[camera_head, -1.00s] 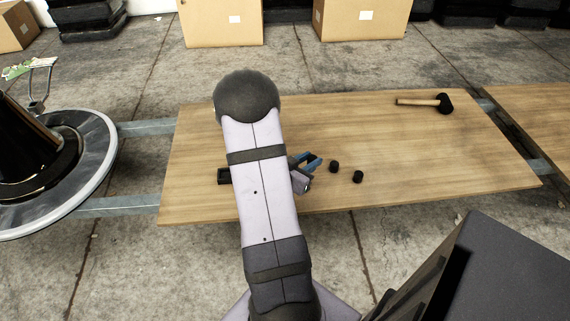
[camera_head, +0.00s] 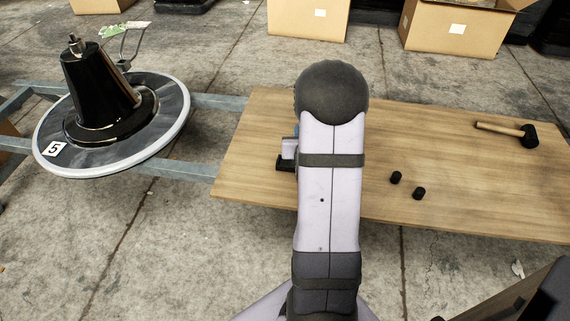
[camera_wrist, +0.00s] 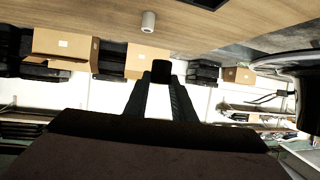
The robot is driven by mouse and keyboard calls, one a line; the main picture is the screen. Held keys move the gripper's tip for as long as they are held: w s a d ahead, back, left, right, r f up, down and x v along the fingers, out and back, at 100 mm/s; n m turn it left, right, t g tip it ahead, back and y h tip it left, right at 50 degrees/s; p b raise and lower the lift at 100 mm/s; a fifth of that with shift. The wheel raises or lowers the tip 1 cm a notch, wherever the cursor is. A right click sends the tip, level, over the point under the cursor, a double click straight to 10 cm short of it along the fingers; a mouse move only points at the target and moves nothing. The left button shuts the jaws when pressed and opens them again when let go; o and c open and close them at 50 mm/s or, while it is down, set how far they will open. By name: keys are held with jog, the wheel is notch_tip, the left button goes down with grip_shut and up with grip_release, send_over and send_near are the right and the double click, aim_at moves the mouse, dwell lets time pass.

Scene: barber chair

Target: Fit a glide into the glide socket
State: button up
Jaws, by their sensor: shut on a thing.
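In the wrist view my gripper (camera_wrist: 160,82) is shut on a small black piece (camera_wrist: 161,70), which looks like a glide and is held between the dark fingertips. In the head view my gripper is mostly hidden by my arm; a pale part (camera_head: 289,147) shows at the arm's left. Two loose black glides, one (camera_head: 396,177) and another (camera_head: 419,193), lie on the board right of my arm. A short pale grey cylinder (camera_wrist: 148,20) stands on the board in the wrist view, apart from the held piece. I cannot tell whether it is the glide socket.
The wooden board (camera_head: 450,195) holds a mallet (camera_head: 510,130) at right. A small black block or tray (camera_head: 285,164) is partly hidden left of my arm. The round chair base (camera_head: 110,130) stands at left. Cardboard boxes (camera_head: 455,30) are behind. The board's right side has free room.

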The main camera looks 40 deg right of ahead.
aim_at(286, 168)
jog(key=w+a+f+n+t+y, duration=0.1)
jog(key=w+a+n+y, duration=0.15)
jog(key=a, duration=0.25)
jog(key=shift+s+f+b, duration=0.15)
jog(key=shift+f+b, duration=1.85)
jog(key=shift+f, duration=3.2)
